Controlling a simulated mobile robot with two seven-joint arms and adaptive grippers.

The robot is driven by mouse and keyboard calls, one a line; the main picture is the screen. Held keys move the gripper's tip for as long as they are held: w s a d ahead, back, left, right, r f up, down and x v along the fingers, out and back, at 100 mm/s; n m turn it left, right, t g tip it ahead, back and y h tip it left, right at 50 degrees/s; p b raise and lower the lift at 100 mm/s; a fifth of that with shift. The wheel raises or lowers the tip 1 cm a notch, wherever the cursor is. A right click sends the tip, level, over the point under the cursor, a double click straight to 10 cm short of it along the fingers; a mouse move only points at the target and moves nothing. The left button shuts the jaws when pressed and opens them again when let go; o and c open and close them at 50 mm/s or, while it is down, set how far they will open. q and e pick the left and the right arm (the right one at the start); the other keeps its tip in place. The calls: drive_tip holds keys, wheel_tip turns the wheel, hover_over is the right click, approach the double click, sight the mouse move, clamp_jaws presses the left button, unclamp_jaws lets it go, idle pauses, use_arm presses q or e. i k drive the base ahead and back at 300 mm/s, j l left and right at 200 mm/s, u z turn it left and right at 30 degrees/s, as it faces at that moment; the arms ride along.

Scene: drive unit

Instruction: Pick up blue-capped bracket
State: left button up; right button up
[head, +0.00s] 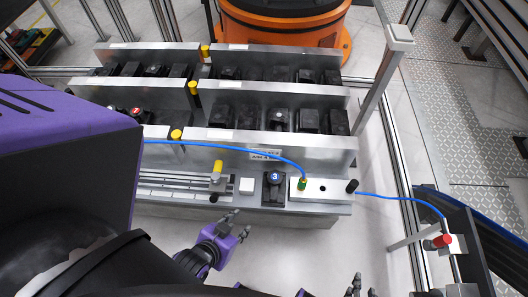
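The blue-capped bracket (274,186) is a black part with a round blue cap marked 3. It stands on the front ledge of the metal fixture, between a white square block and a silver block. My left gripper (241,222) is purple with grey fingertips. It is open and empty, in front of the fixture, below and left of the bracket and apart from it. My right gripper (363,287) shows only as fingertips at the bottom edge. The rest of it is cut off, so its opening is unclear.
Racks (240,140) with several black parts rise behind the ledge. A red-capped part (136,111) sits at the left. A blue cable (250,146) arches over the ledge to the silver block (326,191). A metal post (385,80) stands at the right.

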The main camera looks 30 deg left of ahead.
sight(274, 189)
drive_tip(key=i+l+u, duration=0.15)
drive_tip(key=u, duration=0.2)
drive_tip(key=i+l+u, duration=0.1)
drive_tip(key=l+u, duration=0.6)
drive_tip(key=i+l+u, duration=0.2)
drive_tip(key=l, duration=0.15)
drive_tip(key=l+u, duration=0.25)
drive_tip(key=k+l, duration=0.05)
drive_tip(key=l, duration=0.05)
